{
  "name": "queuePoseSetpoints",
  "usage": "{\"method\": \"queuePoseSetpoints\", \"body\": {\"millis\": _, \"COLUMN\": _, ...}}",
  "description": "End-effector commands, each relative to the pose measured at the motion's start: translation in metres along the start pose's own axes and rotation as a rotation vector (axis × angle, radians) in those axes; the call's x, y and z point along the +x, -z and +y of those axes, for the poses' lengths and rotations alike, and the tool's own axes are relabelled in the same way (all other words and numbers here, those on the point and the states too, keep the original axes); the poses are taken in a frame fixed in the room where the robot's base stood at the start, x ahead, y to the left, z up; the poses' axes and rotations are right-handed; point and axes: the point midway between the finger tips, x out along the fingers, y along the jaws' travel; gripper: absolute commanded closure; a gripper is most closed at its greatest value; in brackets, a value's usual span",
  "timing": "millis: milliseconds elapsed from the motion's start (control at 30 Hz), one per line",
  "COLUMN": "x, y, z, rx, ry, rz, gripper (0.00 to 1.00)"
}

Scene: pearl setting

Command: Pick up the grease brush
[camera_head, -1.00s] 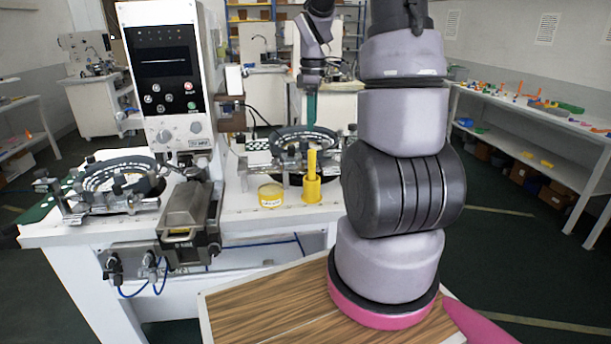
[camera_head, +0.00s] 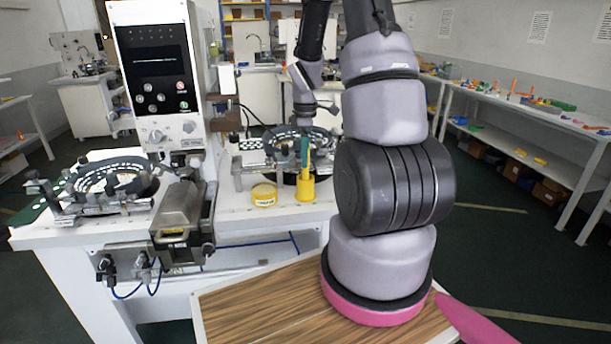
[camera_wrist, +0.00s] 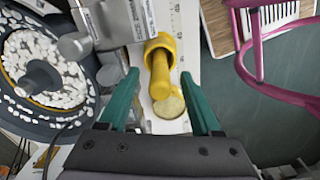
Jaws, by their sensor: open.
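The grease brush (camera_wrist: 159,78) is a thick yellow handle standing in a yellow cup (camera_head: 306,189). The cup also shows in the wrist view (camera_wrist: 158,43), with the handle pointing towards the camera. My gripper (camera_head: 305,152) is above the cup in the head view, its teal finger in front of most of the handle. In the wrist view my gripper (camera_wrist: 158,74) is open, one teal finger on each side of the handle, with visible gaps. The brush's lower end is hidden inside the cup.
A low yellow jar (camera_head: 264,195) stands beside the cup on the white table; its lid shows in the wrist view (camera_wrist: 168,106). A round bowl feeder with white pieces (camera_wrist: 40,75) is close on the left. The grey machine (camera_head: 160,75) stands left of the jar.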

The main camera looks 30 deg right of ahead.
Motion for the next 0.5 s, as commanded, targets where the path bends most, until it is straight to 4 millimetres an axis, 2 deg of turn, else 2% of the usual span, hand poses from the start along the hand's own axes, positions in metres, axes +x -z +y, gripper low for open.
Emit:
{"method": "queuePoseSetpoints", "body": {"millis": 200, "x": 0.0014, "y": 0.0000, "z": 0.0003, "rx": 0.000, "ry": -0.001, "rz": 0.001, "gripper": 0.35}}
{"method": "queuePoseSetpoints", "body": {"millis": 233, "x": 0.0014, "y": 0.0000, "z": 0.0003, "rx": 0.000, "ry": -0.001, "rz": 0.001, "gripper": 0.39}}
{"method": "queuePoseSetpoints", "body": {"millis": 300, "x": 0.0013, "y": 0.0000, "z": 0.0003, "rx": 0.000, "ry": -0.001, "rz": 0.001, "gripper": 0.65}}
{"method": "queuePoseSetpoints", "body": {"millis": 400, "x": 0.0012, "y": 0.0000, "z": 0.0003, "rx": 0.000, "ry": -0.001, "rz": 0.001, "gripper": 1.00}}
{"method": "queuePoseSetpoints", "body": {"millis": 500, "x": 0.0011, "y": 0.0000, "z": 0.0004, "rx": 0.001, "ry": -0.001, "rz": 0.001, "gripper": 1.00}}
